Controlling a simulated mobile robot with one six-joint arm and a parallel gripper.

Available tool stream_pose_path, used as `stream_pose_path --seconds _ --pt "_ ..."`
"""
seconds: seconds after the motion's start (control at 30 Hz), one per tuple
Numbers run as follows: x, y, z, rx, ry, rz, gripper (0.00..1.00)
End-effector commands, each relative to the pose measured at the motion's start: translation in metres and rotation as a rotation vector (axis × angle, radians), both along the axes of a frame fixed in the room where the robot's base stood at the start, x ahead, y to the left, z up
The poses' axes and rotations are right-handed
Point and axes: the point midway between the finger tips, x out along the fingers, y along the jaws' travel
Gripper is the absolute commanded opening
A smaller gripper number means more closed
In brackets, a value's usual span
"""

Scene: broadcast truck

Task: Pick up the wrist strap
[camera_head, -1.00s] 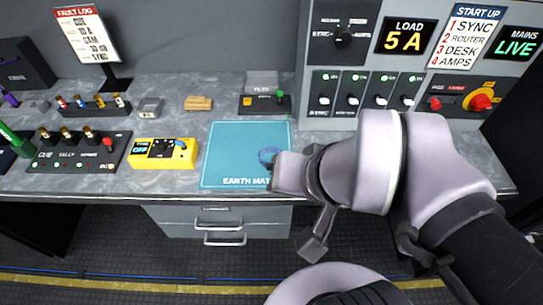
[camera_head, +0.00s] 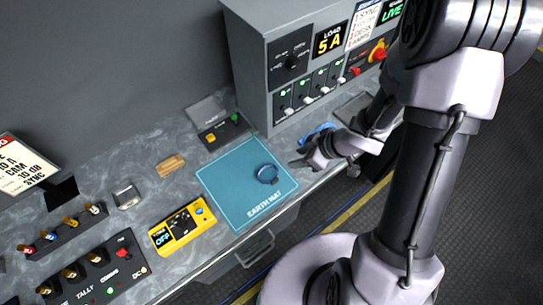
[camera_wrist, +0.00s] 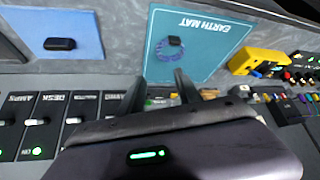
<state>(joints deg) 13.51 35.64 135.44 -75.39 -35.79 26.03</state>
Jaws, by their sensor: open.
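The wrist strap is a dark blue ring (camera_head: 267,174) lying on the teal earth mat (camera_head: 237,199). My gripper (camera_head: 302,162) is just right of the mat in the head view, apart from the strap. In the wrist view its two dark fingers (camera_wrist: 160,88) stand apart with nothing held between them.
A yellow tester (camera_head: 181,226) lies left of the mat. A grey power cabinet (camera_head: 285,62) with switches stands behind. A blue item (camera_head: 316,132) lies behind my gripper, partly hidden. Control panels fill the left side of the bench.

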Motion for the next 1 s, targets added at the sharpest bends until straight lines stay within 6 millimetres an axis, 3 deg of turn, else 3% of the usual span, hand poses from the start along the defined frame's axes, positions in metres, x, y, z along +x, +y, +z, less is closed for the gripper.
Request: stream_pose_path --seconds 0.03,0.1,0.3,0.47,0.7,0.9,0.93,1.0 --pt "0.004 0.008 -0.025 0.0 0.002 0.002 0.4" --pt "0.01 0.018 -0.044 -0.001 0.003 0.002 0.4" --pt "0.025 0.038 -0.079 -0.002 0.0 -0.001 0.4" --pt "0.03 0.044 -0.088 -0.002 -0.001 -0.002 0.4" --pt "0.042 0.06 -0.128 -0.003 -0.001 0.0 0.4" --pt "0.044 0.062 -0.128 -0.003 -0.001 -0.003 0.4" --pt "0.044 0.062 -0.128 -0.003 -0.001 -0.003 0.38" --pt "0.044 0.062 -0.128 -0.003 -0.001 -0.003 0.25"
